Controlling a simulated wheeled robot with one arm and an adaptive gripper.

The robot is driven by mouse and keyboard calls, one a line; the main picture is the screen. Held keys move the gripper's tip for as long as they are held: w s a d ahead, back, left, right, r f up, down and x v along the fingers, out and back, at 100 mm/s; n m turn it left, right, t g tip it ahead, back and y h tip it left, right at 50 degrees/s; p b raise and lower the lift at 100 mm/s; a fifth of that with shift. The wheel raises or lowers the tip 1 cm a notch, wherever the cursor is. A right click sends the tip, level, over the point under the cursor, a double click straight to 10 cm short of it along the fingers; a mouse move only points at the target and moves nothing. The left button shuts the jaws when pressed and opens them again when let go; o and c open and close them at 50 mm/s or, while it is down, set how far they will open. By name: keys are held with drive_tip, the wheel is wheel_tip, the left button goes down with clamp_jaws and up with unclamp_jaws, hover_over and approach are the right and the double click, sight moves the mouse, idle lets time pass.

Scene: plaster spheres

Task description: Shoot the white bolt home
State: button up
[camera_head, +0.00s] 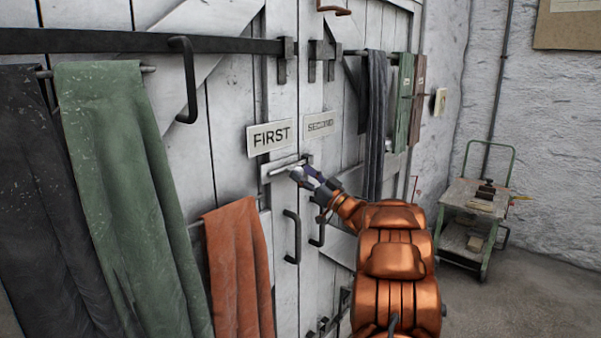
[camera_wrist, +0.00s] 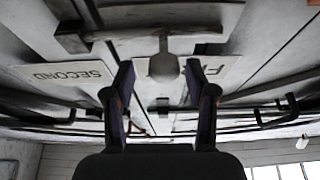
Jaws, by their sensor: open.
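The white bolt (camera_head: 284,168) is a pale bar lying level on the grey doors, below the FIRST sign (camera_head: 269,137) and the SECOND sign (camera_head: 319,124). My gripper (camera_head: 302,175) is at the bolt. In the wrist view my gripper (camera_wrist: 160,76) is open, with one fingertip on either side of the knob and gaps showing. How deep the knob sits between the fingers is unclear.
A long black bar (camera_head: 140,42) with a hanging handle crosses the doors above. Black pull handles (camera_head: 291,237) sit below the bolt. Green (camera_head: 120,170), orange (camera_head: 238,265) and grey cloths (camera_head: 376,120) hang beside. A green trolley (camera_head: 475,205) stands right.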

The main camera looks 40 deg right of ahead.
drive_tip(key=v, duration=1)
idle(0.3)
drive_tip(key=w+a+m+g+h, duration=0.3)
drive_tip(key=w+m+g+h, duration=0.15)
drive_tip(key=w+h, duration=0.35)
drive_tip(key=s+a+f+m+g+h, duration=0.1)
drive_tip(key=s+a+f+g, duration=0.1)
drive_tip(key=a+g, duration=0.25)
drive_tip(key=s+a+f+g+h, duration=0.1)
drive_tip(key=s+a+f+g, duration=0.2)
drive_tip(key=a, duration=0.3)
drive_tip(key=s+a+f+g+y, duration=0.2)
drive_tip(key=s+a+f+g, duration=0.15)
drive_tip(key=s+a, duration=0.5)
drive_tip(key=s+a+f+g+y, duration=0.25)
drive_tip(key=s+a+f, duration=0.25)
drive_tip(key=s+a, duration=0.4)
drive_tip(key=s+a+f+n+g+y, duration=0.1)
drive_tip(key=s+a+n+g, duration=0.1)
drive_tip(key=s+a, duration=0.5)
drive_tip(key=s+a+f+n+g+y, duration=0.1)
drive_tip(key=s+a+n+g, duration=0.1)
drive_tip(key=s+a+g, duration=0.2)
drive_tip(key=s+a, duration=0.3)
drive_tip(key=s, duration=0.5)
drive_tip(key=shift+a+f, duration=0.25)
drive_tip(key=shift+a, duration=0.1)
